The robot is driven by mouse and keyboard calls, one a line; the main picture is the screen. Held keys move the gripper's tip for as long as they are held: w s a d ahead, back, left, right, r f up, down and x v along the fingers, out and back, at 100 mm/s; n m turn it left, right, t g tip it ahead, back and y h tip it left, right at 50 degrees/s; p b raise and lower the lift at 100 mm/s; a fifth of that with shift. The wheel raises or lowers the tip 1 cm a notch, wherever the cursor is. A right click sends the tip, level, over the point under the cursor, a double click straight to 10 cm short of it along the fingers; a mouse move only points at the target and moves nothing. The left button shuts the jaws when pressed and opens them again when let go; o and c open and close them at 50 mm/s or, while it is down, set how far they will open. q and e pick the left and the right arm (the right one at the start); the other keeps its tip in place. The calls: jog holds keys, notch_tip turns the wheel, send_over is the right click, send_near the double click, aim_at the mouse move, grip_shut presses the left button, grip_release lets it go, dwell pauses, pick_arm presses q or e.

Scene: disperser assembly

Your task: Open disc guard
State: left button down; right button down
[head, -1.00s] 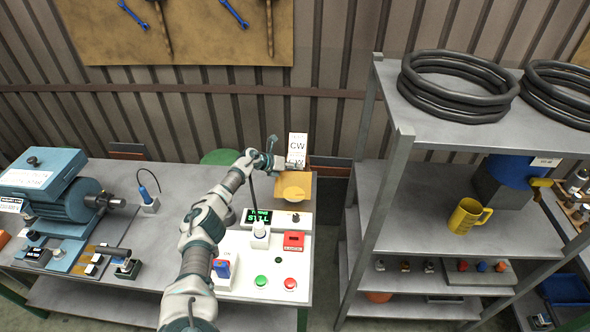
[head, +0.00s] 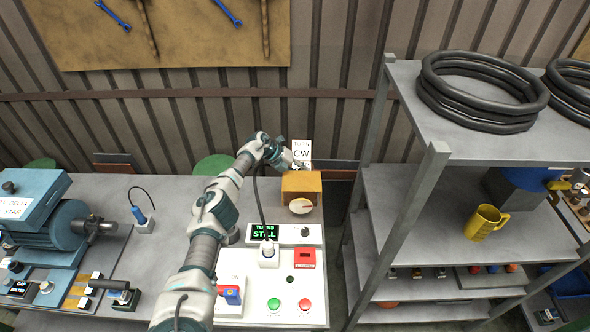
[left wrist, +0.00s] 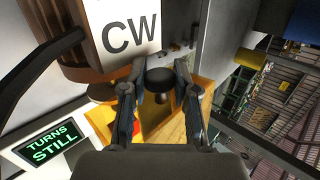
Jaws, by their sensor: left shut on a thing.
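A wooden-coloured box (head: 303,184) stands at the back right of the bench, with a pale round disc (head: 302,206) bearing a red mark on its near side. I take its wooden panel to be the disc guard; it also shows in the left wrist view (left wrist: 155,117). My left gripper (head: 293,161) is at the top of the box, in front of the CW card (head: 301,150). In the left wrist view, the gripper's two fingers (left wrist: 160,84) are closed on a dark round knob (left wrist: 160,77). How the knob joins the panel is partly hidden. My right gripper is out of view.
The lit display (head: 266,231) reads TURNS STILL. A black cable runs up from a white plug (head: 268,253) beside my left arm. Green (head: 274,304) and red (head: 305,305) buttons are nearer. A grey shelf (head: 420,190) stands close on the right.

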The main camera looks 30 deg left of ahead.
pick_arm(q)
jog(key=shift+w+d+r, duration=0.1)
jog(key=shift+d, duration=0.05)
jog(key=c, duration=0.9)
grip_release()
jog(key=shift+d, duration=0.1)
